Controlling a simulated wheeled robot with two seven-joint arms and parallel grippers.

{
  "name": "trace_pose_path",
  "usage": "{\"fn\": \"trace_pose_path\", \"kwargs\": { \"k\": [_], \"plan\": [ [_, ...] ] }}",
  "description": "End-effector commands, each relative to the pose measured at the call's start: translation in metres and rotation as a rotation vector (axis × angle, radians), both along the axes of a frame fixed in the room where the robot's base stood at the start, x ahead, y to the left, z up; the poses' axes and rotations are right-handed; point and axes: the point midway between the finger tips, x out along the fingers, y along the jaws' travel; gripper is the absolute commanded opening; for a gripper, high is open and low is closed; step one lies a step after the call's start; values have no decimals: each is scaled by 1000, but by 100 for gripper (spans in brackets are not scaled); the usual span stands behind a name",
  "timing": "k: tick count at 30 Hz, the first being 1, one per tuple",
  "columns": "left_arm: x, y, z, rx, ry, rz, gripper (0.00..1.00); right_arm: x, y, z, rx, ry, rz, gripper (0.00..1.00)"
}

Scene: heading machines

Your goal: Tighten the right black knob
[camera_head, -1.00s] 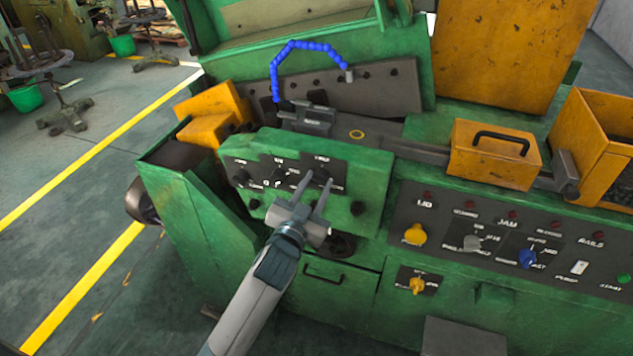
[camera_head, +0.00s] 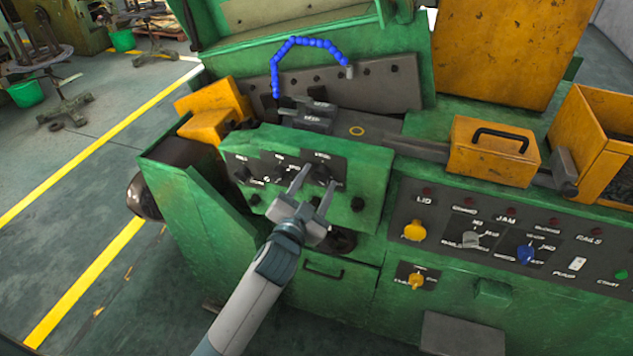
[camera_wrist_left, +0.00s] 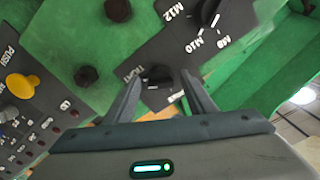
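The right black knob (camera_head: 321,173) is on the dark label plate at the front of the green box (camera_head: 372,178). In the left wrist view the knob (camera_wrist_left: 160,76) has a white mark and sits beside the label "TIGHT". My left gripper (camera_head: 319,177) is open, with its fingers pointing at the knob. In the wrist view its fingertips (camera_wrist_left: 161,76) lie on either side of the knob with gaps visible; I cannot tell whether either touches it. My right gripper is in neither view.
Another black knob (camera_wrist_left: 210,12), with M8, M10 and M12 labels, is close by. A black bolt (camera_head: 357,204) sits to the right on the green face. A control panel (camera_head: 450,215) with coloured switches is at the right. A yellow box (camera_head: 490,160) stands behind it.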

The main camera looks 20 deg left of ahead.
Motion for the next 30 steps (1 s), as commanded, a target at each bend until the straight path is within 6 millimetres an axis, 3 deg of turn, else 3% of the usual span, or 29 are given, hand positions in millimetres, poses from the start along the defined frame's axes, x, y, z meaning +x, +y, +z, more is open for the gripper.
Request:
{"fn": "trace_pose_path", "kwargs": {
  "k": [11,17,23,30],
  "plan": [
    [-2,0,0,-1,-1,0,50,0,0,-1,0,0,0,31],
    [-15,0,-2,-1,-2,-1,50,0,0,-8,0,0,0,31],
    [-44,2,-4,0,-1,0,50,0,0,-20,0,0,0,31],
    [-93,3,-4,-1,-1,0,50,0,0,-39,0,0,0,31]
  ]
}}
